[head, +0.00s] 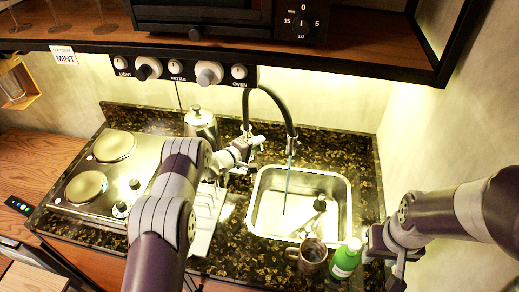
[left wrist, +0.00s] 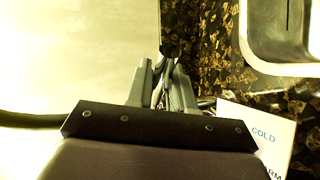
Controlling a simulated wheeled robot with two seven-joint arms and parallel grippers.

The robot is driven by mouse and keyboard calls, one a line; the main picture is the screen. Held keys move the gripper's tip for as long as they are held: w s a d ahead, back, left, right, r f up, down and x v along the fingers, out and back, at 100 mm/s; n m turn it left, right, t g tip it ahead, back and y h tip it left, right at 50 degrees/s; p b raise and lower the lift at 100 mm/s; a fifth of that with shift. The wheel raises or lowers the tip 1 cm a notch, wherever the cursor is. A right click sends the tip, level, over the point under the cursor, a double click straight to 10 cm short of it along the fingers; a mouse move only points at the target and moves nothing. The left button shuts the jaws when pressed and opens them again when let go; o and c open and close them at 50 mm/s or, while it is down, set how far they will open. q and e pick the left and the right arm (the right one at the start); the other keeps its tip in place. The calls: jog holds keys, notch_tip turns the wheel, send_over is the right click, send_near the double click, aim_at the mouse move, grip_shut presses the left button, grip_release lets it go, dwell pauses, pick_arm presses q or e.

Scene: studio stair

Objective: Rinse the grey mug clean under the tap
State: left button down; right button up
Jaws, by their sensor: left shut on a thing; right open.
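The mug (head: 312,252), greyish-brown in this light with a dark inside, stands upright on the counter at the sink's front edge. The black curved tap (head: 270,92) reaches over the steel sink (head: 257,213), and a thin blue stream of water (head: 287,185) falls from it into the basin. My left gripper (head: 256,145) is at the tap's base, shut on what looks like the tap lever; in the left wrist view its fingers (left wrist: 166,80) close around a slim part with a dark knob (left wrist: 168,48). My right gripper (head: 378,250) is open and empty, right of the mug, beyond the green bottle.
The green bottle (head: 345,259) stands close between the mug and my right gripper. A dark-headed item (head: 320,203) lies in the sink. A kettle (head: 200,124) and hob (head: 108,165) are at left. A shelf (head: 330,67) overhangs the back. A COLD card (left wrist: 258,135) is near the tap.

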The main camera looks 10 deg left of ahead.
pick_arm(q)
jog(key=shift+a+f, duration=0.15)
jog(key=shift+s+m+g, duration=0.1)
jog(key=shift+m+g, duration=0.2)
jog(key=c, duration=1.1)
grip_release()
jog(key=shift+h, duration=0.3)
pick_arm(e)
jog(key=shift+f, duration=0.45)
pick_arm(q)
jog(key=shift+a, duration=0.1)
jog(key=b+v, duration=0.3)
jog(key=v, duration=0.9)
jog(key=shift+s+a+r, duration=0.1)
jog(key=shift+s+r, duration=0.15)
jog(key=shift+s, duration=0.1)
pick_arm(e)
notch_tip(320, 180, down, 3)
jog(key=shift+f, duration=0.2)
